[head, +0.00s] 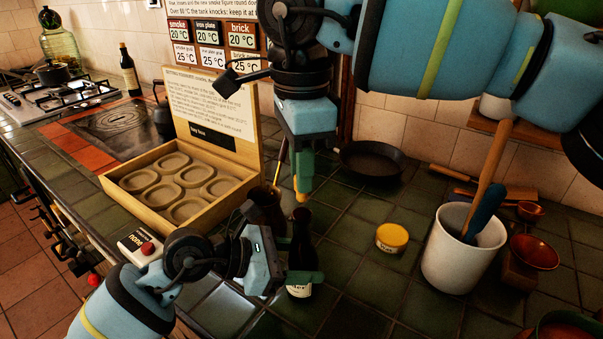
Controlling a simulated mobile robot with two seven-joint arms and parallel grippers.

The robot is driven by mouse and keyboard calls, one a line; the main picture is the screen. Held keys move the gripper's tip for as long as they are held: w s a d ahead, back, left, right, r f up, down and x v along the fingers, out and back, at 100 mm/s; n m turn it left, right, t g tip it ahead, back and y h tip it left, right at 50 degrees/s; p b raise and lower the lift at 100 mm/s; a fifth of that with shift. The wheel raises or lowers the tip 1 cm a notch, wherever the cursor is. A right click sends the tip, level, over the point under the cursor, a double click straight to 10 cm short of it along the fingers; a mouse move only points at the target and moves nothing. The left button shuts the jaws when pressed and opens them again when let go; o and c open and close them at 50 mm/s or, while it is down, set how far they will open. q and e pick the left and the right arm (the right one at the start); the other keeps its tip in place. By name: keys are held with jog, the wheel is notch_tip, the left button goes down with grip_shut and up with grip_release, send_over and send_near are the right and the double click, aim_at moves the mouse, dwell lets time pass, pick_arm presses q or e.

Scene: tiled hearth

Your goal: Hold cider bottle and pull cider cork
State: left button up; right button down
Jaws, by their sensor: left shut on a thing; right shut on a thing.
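The dark cider bottle (301,232) stands upright on the green tiled counter, a pale label low on its side. My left gripper (303,277) is shut on the bottle's body from the left, its green fingers across it above the label. My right gripper (301,168) points down from above, over the bottle's neck. It is shut on the cork (301,188), a tan piece showing below the green fingers.
An open wooden case (150,212) with oval recesses lies left, near a red button box (140,247). A brown mug is close behind my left gripper. A yellow-lidded tin (392,237) and a white crock (456,262) with utensils stand right. A black pan (372,160) is behind.

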jog(key=shift+r, duration=2.35)
notch_tip(320, 180, up, 9)
pick_arm(q)
jog(key=o, duration=1.3)
jog(key=shift+o, duration=0.2)
jog(key=v, duration=1.2)
